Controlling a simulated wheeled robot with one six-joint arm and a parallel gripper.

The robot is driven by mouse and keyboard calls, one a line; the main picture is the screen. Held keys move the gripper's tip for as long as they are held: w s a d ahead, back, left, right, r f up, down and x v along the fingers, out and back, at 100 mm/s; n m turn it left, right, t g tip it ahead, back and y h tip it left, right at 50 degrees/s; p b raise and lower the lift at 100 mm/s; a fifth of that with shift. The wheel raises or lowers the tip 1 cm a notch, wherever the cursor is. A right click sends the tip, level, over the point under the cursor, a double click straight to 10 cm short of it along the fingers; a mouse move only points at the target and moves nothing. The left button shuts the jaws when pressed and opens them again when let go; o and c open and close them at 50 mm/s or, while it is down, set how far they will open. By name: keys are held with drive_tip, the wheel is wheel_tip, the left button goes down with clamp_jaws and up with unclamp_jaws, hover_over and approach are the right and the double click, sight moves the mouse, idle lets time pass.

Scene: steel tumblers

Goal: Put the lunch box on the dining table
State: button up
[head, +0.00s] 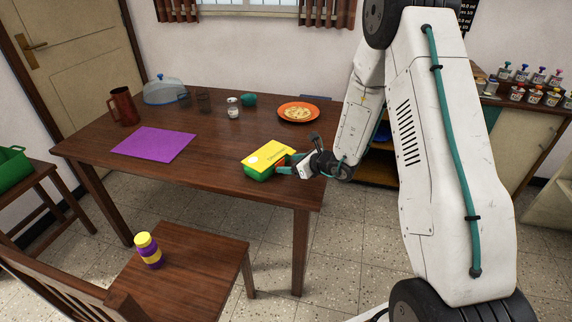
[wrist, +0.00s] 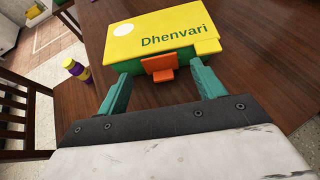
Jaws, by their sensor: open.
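The lunch box (head: 267,157) has a yellow lid and a green lower part, and rests on the dining table (head: 215,170) near its front right edge. In the wrist view the lunch box (wrist: 165,40) shows the word "Dhenvari", a white dot and an orange latch (wrist: 160,66) on the side facing me. My gripper (head: 287,164) is at the right end of the box. In the wrist view my gripper (wrist: 160,88) is open, its teal fingers apart on either side of the latch. Whether the fingertips touch the box I cannot tell.
A chair (head: 185,275) holding a purple-and-yellow bottle (head: 148,250) stands in front. The table's front middle is bare.

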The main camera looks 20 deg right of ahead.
drive_tip(key=v, duration=0.9)
drive_tip(key=s+a+r+n+g+y, duration=0.2)
drive_tip(key=s+a+r+n+g, duration=0.2)
drive_tip(key=s+a+r+n, duration=0.4)
drive_tip(key=s+a+r+n+g+y, duration=0.2)
drive_tip(key=s+a+r+n+g, duration=0.2)
drive_tip(key=s+a+r+n, duration=0.45)
drive_tip(key=s+d+r+n+g+h, duration=0.25)
drive_tip(key=s+r+n+h, duration=0.2)
drive_tip(key=s+n, duration=0.35)
drive_tip(key=s+d+r+n+h, duration=0.3)
drive_tip(key=s+d+n+h, duration=0.2)
drive_tip(key=s, duration=0.6)
drive_tip(key=shift+d+r+t+h, duration=0.2)
drive_tip(key=shift+d+t+h, duration=0.3)
drive_tip(key=shift+d, duration=0.65)
